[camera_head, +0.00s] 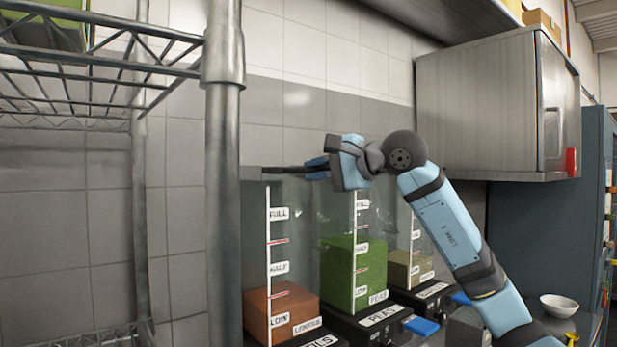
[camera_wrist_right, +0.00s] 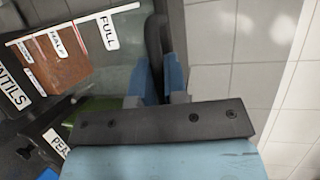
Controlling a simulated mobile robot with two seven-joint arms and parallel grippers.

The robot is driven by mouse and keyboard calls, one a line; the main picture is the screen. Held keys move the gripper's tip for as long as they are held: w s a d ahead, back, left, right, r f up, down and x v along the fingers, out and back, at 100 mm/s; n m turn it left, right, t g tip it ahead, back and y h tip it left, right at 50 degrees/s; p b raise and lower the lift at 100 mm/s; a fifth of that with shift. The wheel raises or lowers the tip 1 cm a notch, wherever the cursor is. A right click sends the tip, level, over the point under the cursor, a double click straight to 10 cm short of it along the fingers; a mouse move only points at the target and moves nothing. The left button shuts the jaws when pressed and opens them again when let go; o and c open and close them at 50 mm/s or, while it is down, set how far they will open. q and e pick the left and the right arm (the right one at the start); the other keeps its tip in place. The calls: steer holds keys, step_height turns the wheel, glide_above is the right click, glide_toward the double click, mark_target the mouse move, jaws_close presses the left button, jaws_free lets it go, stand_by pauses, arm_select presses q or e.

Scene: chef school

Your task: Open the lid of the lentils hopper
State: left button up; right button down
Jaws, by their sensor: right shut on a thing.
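The lentils hopper (camera_head: 281,255) is the leftmost clear dispenser in the head view, part filled with reddish-brown lentils. Its lower left side is cut by the shelf post. Its dark lid (camera_head: 268,172) shows as a thin, nearly level strip at the top; I cannot tell whether it is raised. My right gripper (camera_head: 317,168) reaches in from the right at lid height and is shut on the lid's right edge. In the right wrist view, the blue fingers (camera_wrist_right: 163,82) close around a dark edge, with the lentils hopper (camera_wrist_right: 62,58) to the left. My left gripper is not in view.
A peas hopper (camera_head: 352,275) with green contents and a third hopper (camera_head: 410,268) stand to the right, beneath my arm. A metal shelf post (camera_head: 222,200) stands close on the left. A wall cabinet (camera_head: 480,105) hangs at upper right. A white bowl (camera_head: 559,305) sits at lower right.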

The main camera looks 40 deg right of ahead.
steer(key=s+a+b, duration=0.1)
steer(key=s+b, duration=0.2)
steer(key=s, duration=0.6)
steer(key=shift+s, duration=0.3)
steer(key=c, duration=1.3)
jaws_free()
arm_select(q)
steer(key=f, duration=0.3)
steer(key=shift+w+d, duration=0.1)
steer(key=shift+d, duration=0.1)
arm_select(e)
steer(key=shift+o, duration=0.5)
arm_select(q)
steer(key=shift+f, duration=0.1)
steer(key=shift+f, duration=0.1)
steer(key=b, duration=0.1)
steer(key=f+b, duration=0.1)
steer(key=b, duration=0.1)
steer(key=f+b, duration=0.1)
steer(key=b, duration=0.1)
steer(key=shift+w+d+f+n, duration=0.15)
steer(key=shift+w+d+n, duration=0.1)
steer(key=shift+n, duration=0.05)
arm_select(e)
steer(key=v, duration=1.4)
